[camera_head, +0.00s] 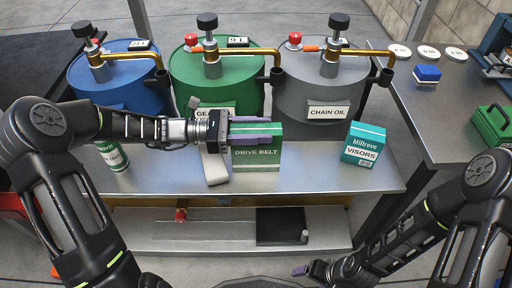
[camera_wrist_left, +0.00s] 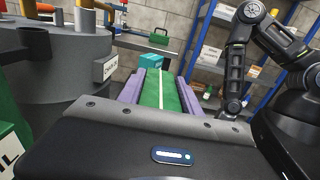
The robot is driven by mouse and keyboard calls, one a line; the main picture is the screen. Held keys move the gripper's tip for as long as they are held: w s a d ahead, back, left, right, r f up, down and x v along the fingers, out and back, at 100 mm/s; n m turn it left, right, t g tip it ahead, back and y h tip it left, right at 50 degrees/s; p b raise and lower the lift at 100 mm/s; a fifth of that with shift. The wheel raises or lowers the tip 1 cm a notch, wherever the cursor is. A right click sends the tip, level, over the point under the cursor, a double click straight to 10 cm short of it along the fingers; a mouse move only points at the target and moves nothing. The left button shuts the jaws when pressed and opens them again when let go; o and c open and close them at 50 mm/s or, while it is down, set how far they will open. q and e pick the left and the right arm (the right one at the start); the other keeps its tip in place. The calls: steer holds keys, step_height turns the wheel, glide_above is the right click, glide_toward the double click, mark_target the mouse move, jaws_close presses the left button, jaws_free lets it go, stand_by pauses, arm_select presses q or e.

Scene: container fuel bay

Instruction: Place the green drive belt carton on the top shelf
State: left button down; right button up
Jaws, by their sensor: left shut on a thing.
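The green drive belt carton (camera_head: 257,158) is upright over the metal bench, in front of the green drum. My left gripper (camera_head: 258,133) reaches in from the left, its purple fingers shut on the carton's upper part. I cannot tell whether the carton's base touches the bench. In the left wrist view the green carton (camera_wrist_left: 158,90) with a pale stripe shows between the two purple fingers. My right gripper (camera_head: 300,270) is low at the bottom edge, below the bench; its opening is unclear. A blue-framed shelf rack (camera_wrist_left: 205,38) with cartons stands behind in the left wrist view.
Blue (camera_head: 115,75), green (camera_head: 215,75) and grey (camera_head: 320,85) drums with taps line the bench (camera_head: 310,180) back. A teal visors carton (camera_head: 364,145) stands right of the held carton. A green cylinder (camera_head: 110,153) stands left.

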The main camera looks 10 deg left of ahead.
arm_select(q)
steer(key=shift+r, duration=0.15)
arm_select(e)
steer(key=shift+r, duration=0.1)
arm_select(q)
step_height(320, 180, up, 10)
steer(key=p, duration=0.3)
steer(key=shift+p, duration=0.4)
arm_select(e)
steer(key=r, duration=0.2)
steer(key=s+a+r, duration=0.1)
steer(key=shift+r, duration=0.3)
